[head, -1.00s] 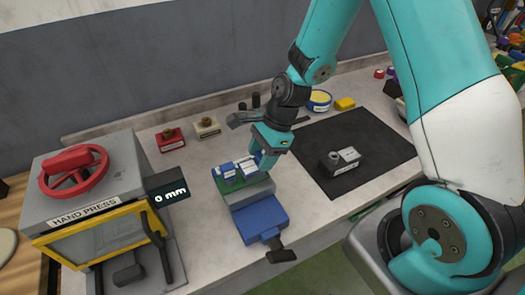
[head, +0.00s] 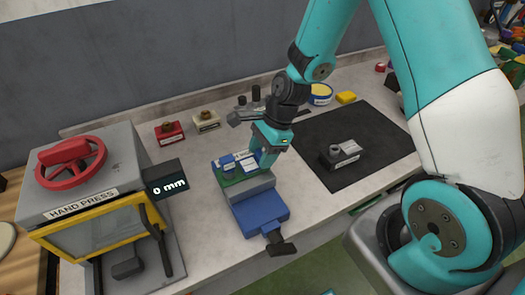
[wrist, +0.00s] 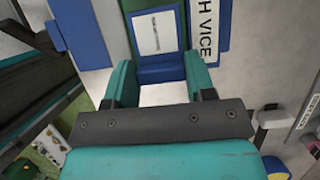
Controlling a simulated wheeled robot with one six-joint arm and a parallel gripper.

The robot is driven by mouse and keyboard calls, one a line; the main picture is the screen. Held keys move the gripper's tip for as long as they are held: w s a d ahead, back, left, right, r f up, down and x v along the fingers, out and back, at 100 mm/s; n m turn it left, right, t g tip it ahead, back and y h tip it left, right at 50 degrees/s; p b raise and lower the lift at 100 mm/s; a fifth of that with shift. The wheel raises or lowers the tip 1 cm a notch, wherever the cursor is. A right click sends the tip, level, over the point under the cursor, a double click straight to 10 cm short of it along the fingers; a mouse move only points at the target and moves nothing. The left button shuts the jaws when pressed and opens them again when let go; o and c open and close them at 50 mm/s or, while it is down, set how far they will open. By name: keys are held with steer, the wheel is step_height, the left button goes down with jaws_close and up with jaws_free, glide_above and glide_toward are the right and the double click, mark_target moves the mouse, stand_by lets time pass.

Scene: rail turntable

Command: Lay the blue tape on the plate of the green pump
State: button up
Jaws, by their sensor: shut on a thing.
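The green pump (head: 242,179) sits in the blue bench vice (head: 260,212) at the centre of the head view. Blue parts with white labels show above its green top. In the wrist view the white plate (wrist: 158,32) lies on the green body, just beyond my fingertips. My gripper (head: 264,158) points down at the pump's right end. In the wrist view my gripper (wrist: 161,88) is shut on a blue piece (wrist: 160,72), which looks like the blue tape, beside the plate's near edge. I cannot tell whether it touches the pump.
A hand press (head: 90,205) stands at the left. A red block (head: 168,134) and a cream block (head: 207,122) stand behind the vice. A grey part (head: 340,156) lies on a black mat (head: 375,140) at the right. A blue-and-yellow tin (head: 320,95) stands at the back.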

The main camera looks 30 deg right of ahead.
steer(key=shift+f, duration=0.25)
stand_by(0.7)
steer(key=o, duration=1)
steer(key=b+v, duration=0.1)
steer(key=v, duration=1.6)
steer(key=s+a+r+n, duration=0.2)
steer(key=s+a+n, duration=0.2)
steer(key=s+n, duration=0.2)
steer(key=s+a+r+n, duration=0.2)
steer(key=s+a+n, duration=0.3)
steer(key=n, duration=0.5)
steer(key=s+a+r+n, duration=0.2)
steer(key=s+a+n, duration=0.2)
steer(key=s+n, duration=0.3)
steer(key=shift+s+a+r+n, duration=0.25)
steer(key=shift+r+n, duration=0.15)
steer(key=shift+n, duration=0.7)
